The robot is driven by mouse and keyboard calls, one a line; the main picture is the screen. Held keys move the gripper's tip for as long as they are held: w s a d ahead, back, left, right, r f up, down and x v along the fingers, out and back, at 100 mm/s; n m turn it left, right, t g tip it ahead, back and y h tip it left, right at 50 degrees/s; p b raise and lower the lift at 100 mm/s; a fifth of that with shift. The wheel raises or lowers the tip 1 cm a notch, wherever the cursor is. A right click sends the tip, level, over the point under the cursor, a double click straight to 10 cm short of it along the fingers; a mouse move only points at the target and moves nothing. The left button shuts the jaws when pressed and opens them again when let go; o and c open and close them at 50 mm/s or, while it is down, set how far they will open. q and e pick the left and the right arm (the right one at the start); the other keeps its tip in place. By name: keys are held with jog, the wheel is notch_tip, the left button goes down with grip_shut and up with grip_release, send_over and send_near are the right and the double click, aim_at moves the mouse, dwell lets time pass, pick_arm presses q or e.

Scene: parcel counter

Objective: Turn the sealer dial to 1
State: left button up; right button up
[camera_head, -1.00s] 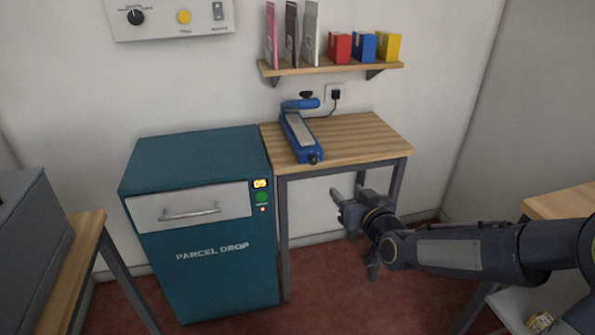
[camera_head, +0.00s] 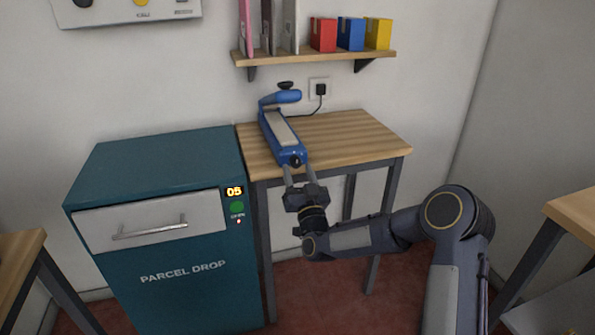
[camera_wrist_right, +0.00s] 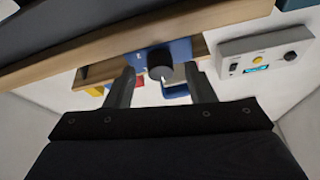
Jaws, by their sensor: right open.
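The blue sealer (camera_head: 281,137) stands on the small wooden table (camera_head: 350,138), its front end near the table's front edge. Its black dial (camera_head: 296,160) is on that front end. In the right wrist view the dial (camera_wrist_right: 160,66) is a dark round knob on the blue front, with a small pale mark at its lower edge; no number can be read. My right gripper (camera_head: 300,175) is open just in front of the dial. In the wrist view its two fingers (camera_wrist_right: 162,92) stand apart, one on each side of the dial, not visibly touching it. My left gripper is not in view.
The teal parcel drop cabinet (camera_head: 170,255) stands left of the table, its display reading 05. A shelf (camera_head: 315,58) with boxes and folders hangs above. A wall panel (camera_head: 120,12) is at the upper left. Another table (camera_head: 575,215) is at the right.

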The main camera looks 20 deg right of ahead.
jog(key=shift+w+r, duration=0.2)
jog(key=shift+w, duration=0.3)
jog(key=shift+c, duration=0.2)
jog(key=c, duration=0.9)
jog(key=shift+a+f+m+h+b, duration=0.15)
jog(key=shift+m+h+b, duration=0.25)
jog(key=shift+m+b, duration=0.5)
jog(key=m+h+b, duration=0.1)
jog(key=m+b, duration=0.1)
jog(key=m, duration=0.1)
jog(key=m+g+h+b, duration=0.1)
jog(key=m+h+b, duration=0.1)
jog(key=shift+a+m, duration=0.15)
jog(key=shift+m, duration=0.25)
jog(key=m, duration=0.1)
jog(key=m+h+b, duration=0.1)
jog(key=m, duration=0.1)
jog(key=m+g+b, duration=0.1)
jog(key=shift+a+r+m+h, duration=0.1)
jog(key=shift+r+m+h, duration=0.15)
jog(key=shift+m+h, duration=0.05)
jog(key=shift+a+r+m+g+h+b, duration=0.1)
jog(key=shift+m+g+h+b, duration=0.25)
jog(key=shift+m, duration=0.5)
jog(key=shift+r+m+g+h+b, duration=0.15)
jog(key=shift+m+g, duration=0.3)
jog(key=shift+m, duration=0.7)
